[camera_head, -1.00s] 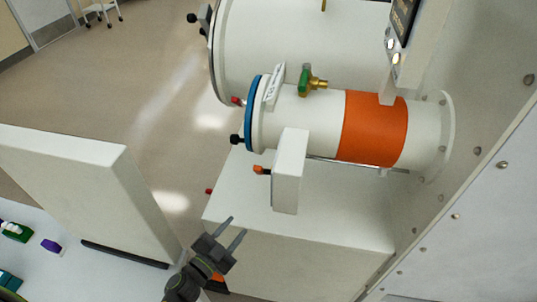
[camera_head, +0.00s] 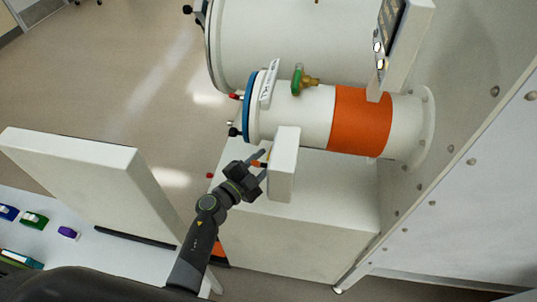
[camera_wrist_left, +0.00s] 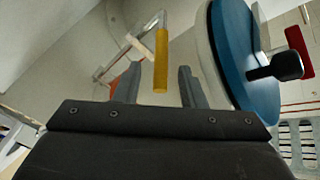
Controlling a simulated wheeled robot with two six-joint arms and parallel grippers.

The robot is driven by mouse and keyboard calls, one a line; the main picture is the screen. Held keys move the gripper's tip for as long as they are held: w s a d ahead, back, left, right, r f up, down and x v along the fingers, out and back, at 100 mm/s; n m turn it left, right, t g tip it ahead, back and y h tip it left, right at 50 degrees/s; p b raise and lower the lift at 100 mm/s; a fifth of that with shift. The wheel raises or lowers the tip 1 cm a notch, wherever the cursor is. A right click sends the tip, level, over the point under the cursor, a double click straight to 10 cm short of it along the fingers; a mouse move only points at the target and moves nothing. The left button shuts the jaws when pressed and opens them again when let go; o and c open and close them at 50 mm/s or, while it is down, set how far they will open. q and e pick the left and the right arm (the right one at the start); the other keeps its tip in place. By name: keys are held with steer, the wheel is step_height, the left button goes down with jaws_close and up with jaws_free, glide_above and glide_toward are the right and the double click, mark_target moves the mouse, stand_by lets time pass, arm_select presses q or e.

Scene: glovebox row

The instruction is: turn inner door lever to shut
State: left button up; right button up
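A lever with a yellow-orange grip (camera_wrist_left: 161,62) stands between the two fingers of my left gripper (camera_wrist_left: 160,75) in the left wrist view, with gaps visible on both sides. In the head view my left gripper (camera_head: 261,166) is at the left side of a white box (camera_head: 284,165) below the small chamber, where its fingers largely hide the lever. The gripper is open. The small white chamber (camera_head: 305,113) has an orange band (camera_head: 360,121) and a blue-rimmed door (camera_head: 252,105). The blue door disc (camera_wrist_left: 240,50) also shows at right in the left wrist view. My right gripper is out of view.
A black knob (camera_wrist_left: 276,68) and a red handle (camera_wrist_left: 299,50) stand out close to the right finger. A green-handled valve (camera_head: 298,80) sits on the chamber. A larger chamber (camera_head: 290,40) lies behind. A white panel (camera_head: 75,165) stands left of my arm.

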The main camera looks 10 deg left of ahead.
arm_select(q)
steer(key=shift+x, duration=1.45)
jaws_close()
